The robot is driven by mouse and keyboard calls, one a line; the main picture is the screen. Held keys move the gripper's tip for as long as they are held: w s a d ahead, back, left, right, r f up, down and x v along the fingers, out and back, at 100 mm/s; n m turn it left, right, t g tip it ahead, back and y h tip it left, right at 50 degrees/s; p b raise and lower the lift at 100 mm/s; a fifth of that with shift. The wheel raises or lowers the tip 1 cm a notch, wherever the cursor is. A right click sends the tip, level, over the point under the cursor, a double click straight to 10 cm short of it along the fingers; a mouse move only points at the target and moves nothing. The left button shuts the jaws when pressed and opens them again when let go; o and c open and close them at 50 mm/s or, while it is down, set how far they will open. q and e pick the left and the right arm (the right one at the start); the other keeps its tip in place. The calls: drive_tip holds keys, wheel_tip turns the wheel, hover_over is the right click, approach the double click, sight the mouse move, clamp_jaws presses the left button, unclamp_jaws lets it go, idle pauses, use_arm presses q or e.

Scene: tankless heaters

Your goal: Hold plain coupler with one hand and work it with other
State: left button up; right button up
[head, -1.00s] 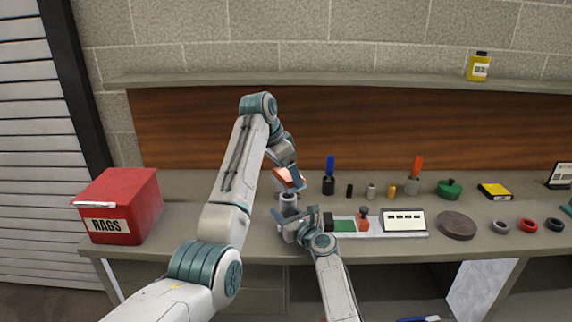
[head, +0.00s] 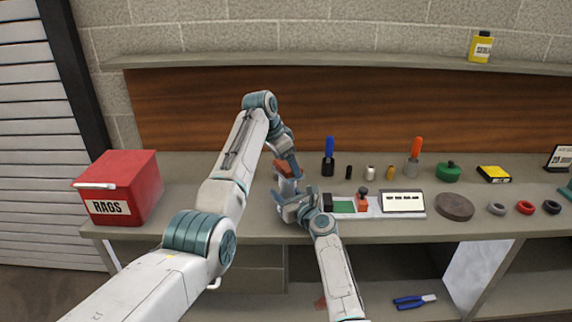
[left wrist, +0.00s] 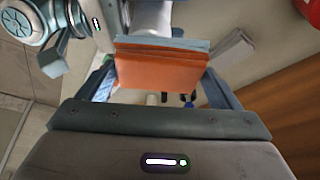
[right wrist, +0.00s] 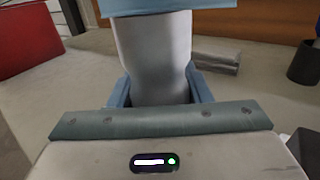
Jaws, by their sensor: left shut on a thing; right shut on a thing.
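The plain coupler appears to be the pale grey upright cylinder in the right wrist view (right wrist: 153,62). My right gripper (right wrist: 157,92) is shut around its lower part. My left gripper (left wrist: 158,80) is shut on an orange block with a blue-grey layer (left wrist: 160,70). In the head view the left gripper (head: 289,168) holds the block above the right gripper (head: 296,203). The blue-grey layer sits at the coupler's top in the right wrist view; whether they touch is unclear. The coupler's top end is hidden.
A red RAGS box (head: 120,188) stands at the bench's left. Right of my grippers are a tray with a green pad (head: 344,206), a white labelled panel (head: 403,201), a brown disc (head: 455,206) and several small parts. A blue-handled tool (head: 414,301) lies on the lower shelf.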

sight(287, 169)
use_arm(q)
drive_tip(key=shift+s+f, duration=0.1)
drive_tip(key=shift+f, duration=0.05)
drive_tip(key=shift+s, duration=1.6)
drive_tip(key=shift+w, duration=1.8)
use_arm(e)
drive_tip(key=shift+r, duration=0.1)
use_arm(q)
drive_tip(key=shift+s, duration=1.75)
drive_tip(key=shift+w, duration=1.6)
drive_tip(key=shift+s, duration=1.45)
drive_tip(key=shift+s+r, duration=0.2)
drive_tip(key=shift+r, duration=4)
